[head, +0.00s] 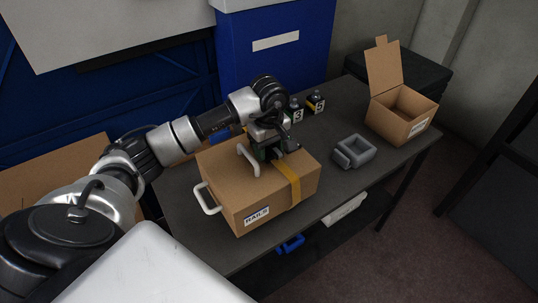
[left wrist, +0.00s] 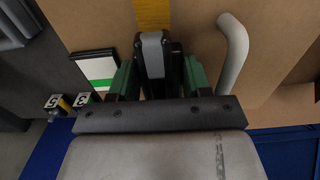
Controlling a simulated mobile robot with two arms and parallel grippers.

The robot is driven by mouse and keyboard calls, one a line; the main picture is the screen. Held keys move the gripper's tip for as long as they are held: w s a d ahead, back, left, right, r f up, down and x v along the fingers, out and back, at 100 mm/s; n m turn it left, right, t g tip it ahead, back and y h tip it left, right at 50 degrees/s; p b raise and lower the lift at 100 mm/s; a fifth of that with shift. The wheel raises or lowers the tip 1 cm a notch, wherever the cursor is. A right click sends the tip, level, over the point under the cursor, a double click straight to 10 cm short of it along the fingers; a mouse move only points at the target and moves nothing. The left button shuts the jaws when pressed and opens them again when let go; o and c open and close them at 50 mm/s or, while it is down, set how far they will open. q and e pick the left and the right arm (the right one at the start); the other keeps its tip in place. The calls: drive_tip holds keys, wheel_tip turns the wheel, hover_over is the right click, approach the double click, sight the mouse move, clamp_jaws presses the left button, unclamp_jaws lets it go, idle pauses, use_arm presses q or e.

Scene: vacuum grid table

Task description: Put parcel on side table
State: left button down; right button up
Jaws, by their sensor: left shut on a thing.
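The parcel, a brown cardboard box (head: 228,177) with a yellow strap, pale handles and a printed front label, is over the dark table (head: 345,191); I cannot tell whether it rests on it. My left gripper (head: 273,152) is at the parcel's top, beside the strap and one pale handle. In the left wrist view its green-edged fingers (left wrist: 153,80) are close around a grey and black piece at the box (left wrist: 200,35); what exactly they grip is partly hidden. The pale handle (left wrist: 235,50) stands beside them. My right gripper is not in view.
An open cardboard box (head: 400,122) stands at the table's right end. A grey bin (head: 354,152) is right of the parcel. A blue cabinet (head: 275,50) is at the back.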

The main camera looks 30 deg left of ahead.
use_arm(q)
wheel_tip(320, 180, down, 3)
drive_tip(key=shift+f+p, duration=0.1)
drive_tip(key=shift+p, duration=0.45)
drive_tip(key=shift+f, duration=0.15)
drive_tip(key=shift+f, duration=0.2)
drive_tip(key=shift+c, duration=2.4)
unclamp_jaws()
drive_tip(key=shift+s, duration=0.1)
